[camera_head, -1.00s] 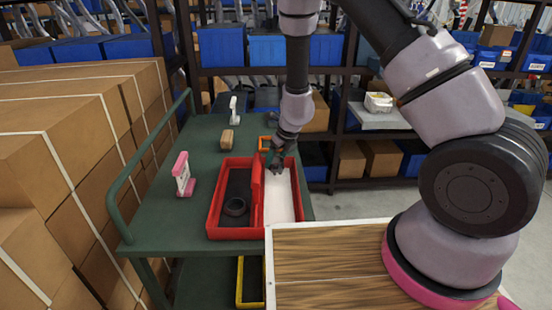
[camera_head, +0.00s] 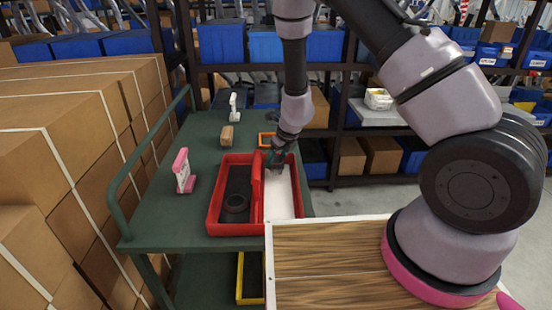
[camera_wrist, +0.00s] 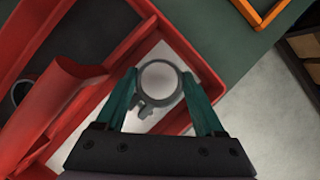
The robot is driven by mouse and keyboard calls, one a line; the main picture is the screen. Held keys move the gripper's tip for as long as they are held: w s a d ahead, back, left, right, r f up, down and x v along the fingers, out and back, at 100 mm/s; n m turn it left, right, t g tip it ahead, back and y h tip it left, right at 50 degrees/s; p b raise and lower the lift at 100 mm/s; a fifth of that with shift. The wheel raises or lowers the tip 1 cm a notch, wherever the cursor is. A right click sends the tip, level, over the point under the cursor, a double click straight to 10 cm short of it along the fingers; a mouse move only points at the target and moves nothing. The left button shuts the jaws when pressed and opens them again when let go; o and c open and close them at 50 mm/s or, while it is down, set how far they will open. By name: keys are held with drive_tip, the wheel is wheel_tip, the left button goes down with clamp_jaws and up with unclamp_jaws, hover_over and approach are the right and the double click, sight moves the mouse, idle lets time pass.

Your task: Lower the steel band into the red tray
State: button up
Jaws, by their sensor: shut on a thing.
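The steel band (camera_wrist: 142,104) is a grey ring with a small bolt lug, seen in the wrist view between the two teal fingertips of my gripper (camera_wrist: 159,80). My gripper is shut on it. In the head view my gripper (camera_head: 275,164) points down over the right compartment of the red tray (camera_head: 236,230). That compartment has a pale floor; the left one has a dark floor. The red tray also shows in the wrist view (camera_wrist: 60,85). The band is hidden or too small in the head view, and I cannot tell whether it touches the tray floor.
A black ring (camera_head: 235,202) lies in the left compartment. A red divider (camera_head: 256,190) stands beside my gripper. An orange frame (camera_head: 265,139), a wooden block (camera_head: 227,137) and a pink-and-white item (camera_head: 183,170) are on the green cart (camera_head: 160,215).

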drive_tip(key=shift+f, duration=1.1)
idle(0.5)
drive_tip(key=o, duration=1.5)
drive_tip(key=shift+c, duration=0.2)
drive_tip(key=s+d+r+n+t+y, duration=0.15)
drive_tip(key=r+n, duration=0.25)
drive_tip(key=r, duration=0.7)
drive_tip(key=s+d+r+n+y, duration=0.1)
drive_tip(key=s+d+r+n, duration=0.15)
drive_tip(key=r, duration=0.95)
drive_tip(key=s+d+r+n+y, duration=0.1)
drive_tip(key=s+d+r+n, duration=0.3)
drive_tip(key=r, duration=0.7)
drive_tip(key=s+d+r+n+t+h, duration=0.1)
drive_tip(key=s+d+r+n+h, duration=0.1)
drive_tip(key=s+d+r+n, duration=0.4)
drive_tip(key=s+d+r+n+t+h, duration=0.1)
drive_tip(key=s+d+r+n+h, duration=0.1)
drive_tip(key=s+d+r+n, duration=0.4)
drive_tip(key=s+n, duration=0.1)
drive_tip(key=s, duration=0.3)
drive_tip(key=shift+s+d+r, duration=0.2)
drive_tip(key=shift+d, duration=0.1)
